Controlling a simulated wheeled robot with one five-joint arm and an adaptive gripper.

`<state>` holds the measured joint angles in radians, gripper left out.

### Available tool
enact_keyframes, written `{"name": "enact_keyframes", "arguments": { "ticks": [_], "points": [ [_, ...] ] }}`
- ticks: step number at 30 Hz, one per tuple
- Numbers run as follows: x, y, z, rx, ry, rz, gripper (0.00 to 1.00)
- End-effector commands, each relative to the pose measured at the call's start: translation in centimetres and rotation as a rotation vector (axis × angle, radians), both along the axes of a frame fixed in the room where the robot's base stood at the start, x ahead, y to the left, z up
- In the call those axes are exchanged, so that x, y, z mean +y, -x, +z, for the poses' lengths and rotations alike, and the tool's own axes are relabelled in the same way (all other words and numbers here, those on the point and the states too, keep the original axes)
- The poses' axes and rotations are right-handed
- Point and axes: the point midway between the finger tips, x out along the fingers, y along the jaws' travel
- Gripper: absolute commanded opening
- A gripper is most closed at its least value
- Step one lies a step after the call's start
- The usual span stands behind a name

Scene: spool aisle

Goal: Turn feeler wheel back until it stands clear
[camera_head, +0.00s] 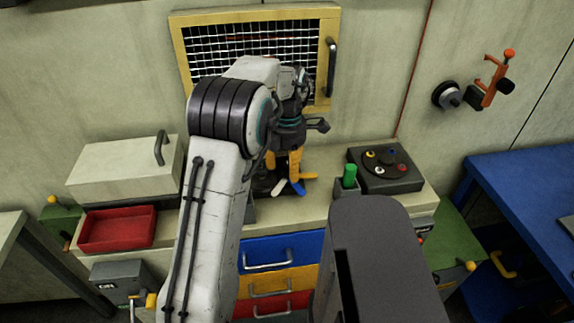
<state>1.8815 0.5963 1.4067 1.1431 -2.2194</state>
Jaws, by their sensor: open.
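My gripper (284,168) points down over the middle of the bench, its yellow-orange fingers apart. Just below the fingers is a small dark fixture (262,182) with blue, white and orange prongs (297,187). My arm and gripper hide part of it, and I cannot tell whether the fingers touch it. On the wall at the right is a grey round wheel-like disc (446,95) with a dark block and an orange bracket (490,82) with a red-orange tip. My gripper is well away from it. I cannot tell for certain which of these is the feeler wheel.
The bench holds a pale lidded box (122,167), a red tray (116,229), a green cylinder (349,176) and a dark button panel (385,168). A yellow-framed mesh hatch (178,42) is behind my arm. Drawers (268,251) are below; a blue table (520,175) stands right.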

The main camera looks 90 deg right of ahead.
Motion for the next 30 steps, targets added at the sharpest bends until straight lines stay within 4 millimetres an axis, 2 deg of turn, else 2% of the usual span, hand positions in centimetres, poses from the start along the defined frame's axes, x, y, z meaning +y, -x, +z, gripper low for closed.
{"name": "enact_keyframes", "arguments": {
  "ticks": [11, 17, 24, 30],
  "points": [
    [-0.2, 0.1, 0.8, 0.002, 0.007, -0.001, 0.57],
    [-0.1, 0.1, 3.5, 0.002, 0.008, -0.001, 0.57],
    [-0.2, 0.1, 7.8, 0.003, 0.007, -0.001, 0.57],
    [-0.2, 0.1, 10.2, 0.002, 0.005, 0.000, 0.57]
  ]
}}
